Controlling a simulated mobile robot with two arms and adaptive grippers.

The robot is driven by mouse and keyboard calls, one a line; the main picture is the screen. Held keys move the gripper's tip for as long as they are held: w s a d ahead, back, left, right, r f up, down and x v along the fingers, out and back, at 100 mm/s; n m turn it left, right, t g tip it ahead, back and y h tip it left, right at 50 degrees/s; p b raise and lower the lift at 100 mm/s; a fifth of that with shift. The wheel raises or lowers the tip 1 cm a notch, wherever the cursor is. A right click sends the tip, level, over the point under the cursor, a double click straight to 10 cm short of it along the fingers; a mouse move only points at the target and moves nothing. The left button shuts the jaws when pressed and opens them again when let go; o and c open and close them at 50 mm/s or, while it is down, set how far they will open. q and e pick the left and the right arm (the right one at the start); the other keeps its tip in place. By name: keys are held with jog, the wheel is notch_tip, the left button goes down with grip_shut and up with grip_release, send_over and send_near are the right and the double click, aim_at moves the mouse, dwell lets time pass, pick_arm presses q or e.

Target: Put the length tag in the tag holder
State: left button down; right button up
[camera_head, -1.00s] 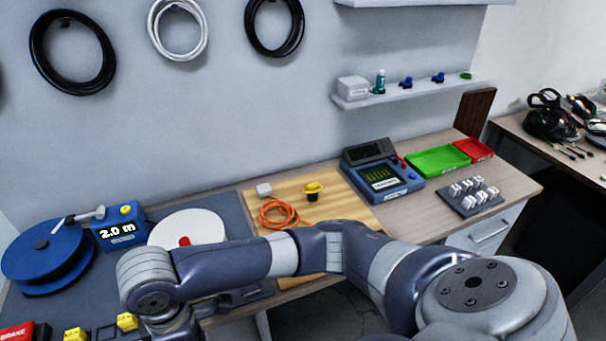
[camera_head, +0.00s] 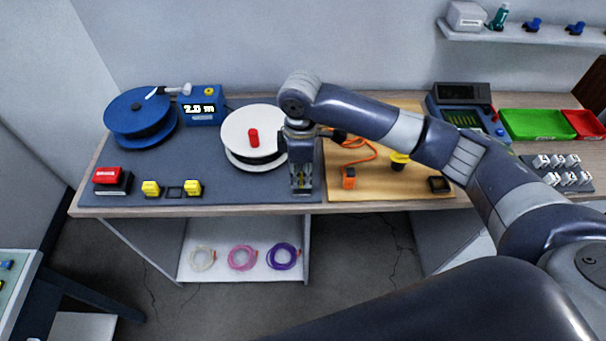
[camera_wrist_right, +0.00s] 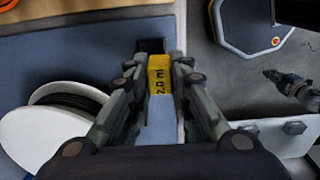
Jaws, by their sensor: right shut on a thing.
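The length tag is a yellow block (camera_wrist_right: 159,75) marked "2.0 m", seen in the right wrist view between the fingers of my right gripper (camera_wrist_right: 157,80). In the head view my right gripper (camera_head: 302,188) points down at the front right of the grey mat, shut on the tag, which is mostly hidden there. A dark square piece (camera_wrist_right: 150,46), possibly the tag holder, lies just beyond the tag in the wrist view. I cannot tell whether tag and piece touch. My gripper hides that spot in the head view. My left gripper is not in view.
A white spool (camera_head: 243,148) stands just left of my gripper. A wooden board (camera_head: 400,190) with an orange cable (camera_head: 352,160) lies to the right. The bench edge is close in front.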

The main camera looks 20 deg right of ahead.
aim_at(302, 179)
jog(key=shift+w+d, duration=0.25)
jog(key=shift+w, duration=0.15)
jog(key=shift+f, duration=0.15)
notch_tip(302, 179, down, 2)
jog(key=shift+f+p, duration=0.1)
jog(key=shift+p, duration=0.55)
jog(key=shift+f, duration=0.4)
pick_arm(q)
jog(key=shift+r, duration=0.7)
pick_arm(e)
jog(key=shift+f, duration=0.15)
jog(key=shift+f, duration=0.1)
jog(key=o, duration=0.9)
jog(key=shift+c, duration=0.2)
